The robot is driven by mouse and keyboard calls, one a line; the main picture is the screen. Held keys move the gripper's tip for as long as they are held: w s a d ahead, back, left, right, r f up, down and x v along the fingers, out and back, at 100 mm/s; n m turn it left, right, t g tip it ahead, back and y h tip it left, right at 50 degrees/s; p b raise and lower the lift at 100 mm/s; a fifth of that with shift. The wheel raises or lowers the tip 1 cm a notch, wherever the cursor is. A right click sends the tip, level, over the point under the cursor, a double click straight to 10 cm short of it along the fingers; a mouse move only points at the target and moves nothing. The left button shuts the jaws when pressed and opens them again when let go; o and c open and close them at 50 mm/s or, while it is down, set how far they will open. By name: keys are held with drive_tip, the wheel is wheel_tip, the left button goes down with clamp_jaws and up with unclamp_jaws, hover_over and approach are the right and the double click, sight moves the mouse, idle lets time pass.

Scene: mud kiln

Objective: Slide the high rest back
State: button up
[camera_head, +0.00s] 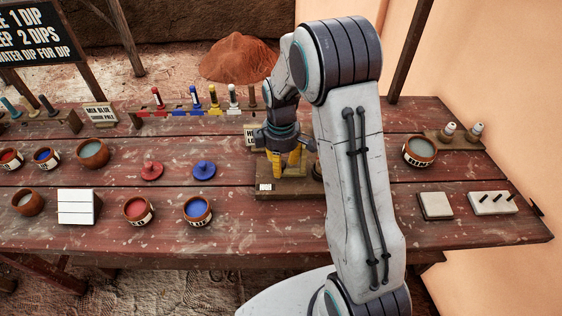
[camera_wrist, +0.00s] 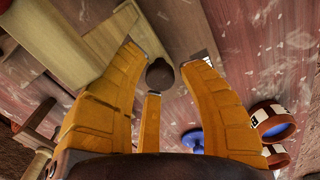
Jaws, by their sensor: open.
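My gripper (camera_head: 287,165), with yellow fingers, points down over a wooden stand (camera_head: 290,190) with a small white label near the table's middle. In the wrist view my gripper (camera_wrist: 163,60) is open. A dark round knob (camera_wrist: 160,73) shows between its fingers; I cannot tell whether they touch it. A pale wooden block (camera_wrist: 50,40) lies beyond the left finger. My arm and fingers hide much of the stand, and I cannot tell which part is the high rest.
A rack of colored tools (camera_head: 200,108) stands behind. Red and blue paint pots (camera_head: 138,210) and a white tile block (camera_head: 78,206) are to the left. A bowl (camera_head: 419,151) and two flat blocks (camera_head: 435,206) are to the right. Bare planks lie in front of the stand.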

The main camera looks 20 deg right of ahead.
clamp_jaws()
drive_tip(key=shift+a, duration=0.15)
drive_tip(key=shift+w+a, duration=0.3)
drive_tip(key=shift+a, duration=0.65)
drive_tip(key=shift+w+a, duration=0.3)
drive_tip(key=shift+a, duration=0.65)
drive_tip(key=shift+c, duration=1.1)
unclamp_jaws()
drive_tip(key=shift+o, duration=1.1)
drive_tip(key=shift+w+a, duration=0.1)
drive_tip(key=shift+a, duration=0.1)
drive_tip(key=shift+d, duration=0.1)
